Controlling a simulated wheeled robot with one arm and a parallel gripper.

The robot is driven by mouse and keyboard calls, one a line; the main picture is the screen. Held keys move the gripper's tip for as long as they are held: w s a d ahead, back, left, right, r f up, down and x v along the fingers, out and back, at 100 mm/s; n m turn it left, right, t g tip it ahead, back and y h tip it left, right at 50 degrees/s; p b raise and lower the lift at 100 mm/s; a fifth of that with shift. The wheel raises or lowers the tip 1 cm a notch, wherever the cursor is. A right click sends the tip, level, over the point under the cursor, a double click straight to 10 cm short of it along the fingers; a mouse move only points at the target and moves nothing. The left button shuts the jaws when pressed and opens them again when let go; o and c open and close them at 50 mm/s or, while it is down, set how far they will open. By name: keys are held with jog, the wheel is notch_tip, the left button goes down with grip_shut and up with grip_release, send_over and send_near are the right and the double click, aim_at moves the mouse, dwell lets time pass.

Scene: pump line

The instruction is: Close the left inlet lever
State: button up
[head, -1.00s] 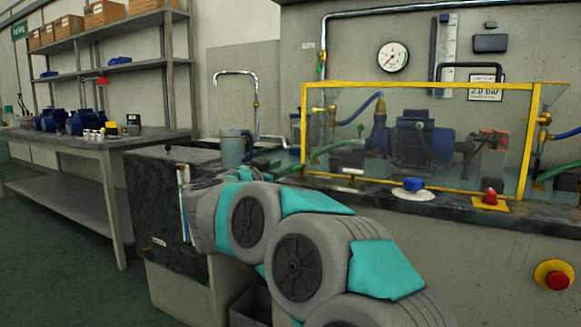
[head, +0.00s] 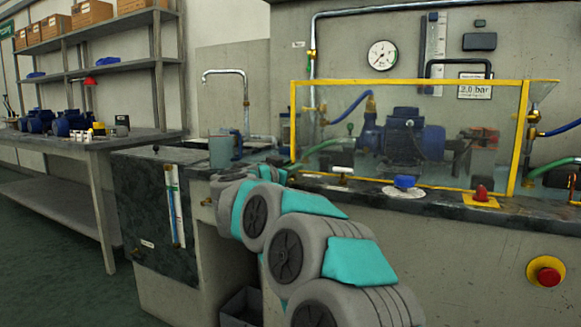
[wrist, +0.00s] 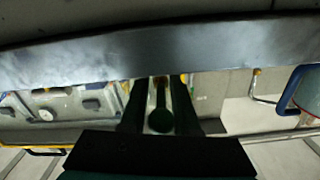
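In the wrist view, a lever with a dark green rounded end (wrist: 160,120) lies between the two dark fingers of my gripper (wrist: 159,108). A brass-coloured part shows at its upper end. The fingers stand apart with a gap on each side of the lever, so my gripper is open around it without visible contact. I cannot tell from the markings whether this is the left inlet lever. In the head view my arm reaches over the bench, and its far links hide my gripper.
A clear guard with a yellow frame (head: 400,82) covers a blue pump (head: 405,137). A cup (head: 221,151) and a tap (head: 224,72) stand to the left. A red emergency button (head: 545,271) is on the bench front. A blurred grey band (wrist: 160,48) crosses the wrist view.

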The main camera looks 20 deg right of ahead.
grip_shut()
jog(key=shift+a, duration=0.1)
dwell(0.9)
